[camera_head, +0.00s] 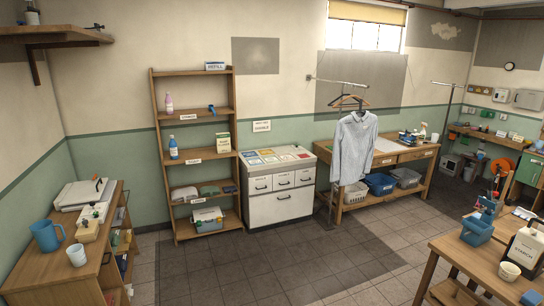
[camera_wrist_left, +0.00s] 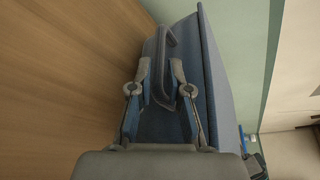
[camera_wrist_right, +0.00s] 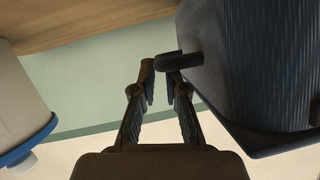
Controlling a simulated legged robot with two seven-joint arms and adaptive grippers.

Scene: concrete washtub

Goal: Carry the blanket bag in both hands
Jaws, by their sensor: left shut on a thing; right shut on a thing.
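The blanket bag shows as a blue-grey fabric body (camera_wrist_left: 218,75) in the left wrist view and as a dark ribbed body (camera_wrist_right: 262,60) in the right wrist view. In the left wrist view, my left gripper (camera_wrist_left: 160,68) is shut on a strap handle (camera_wrist_left: 171,42) at the bag's side. In the right wrist view, my right gripper (camera_wrist_right: 160,66) is shut on a dark handle (camera_wrist_right: 180,61) that sticks out from the bag. The head view shows neither the bag nor my grippers. The bag's underside is hidden.
A wooden surface (camera_wrist_left: 55,80) is close in the left wrist view. A white container with a blue band (camera_wrist_right: 18,105) is left in the right wrist view.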

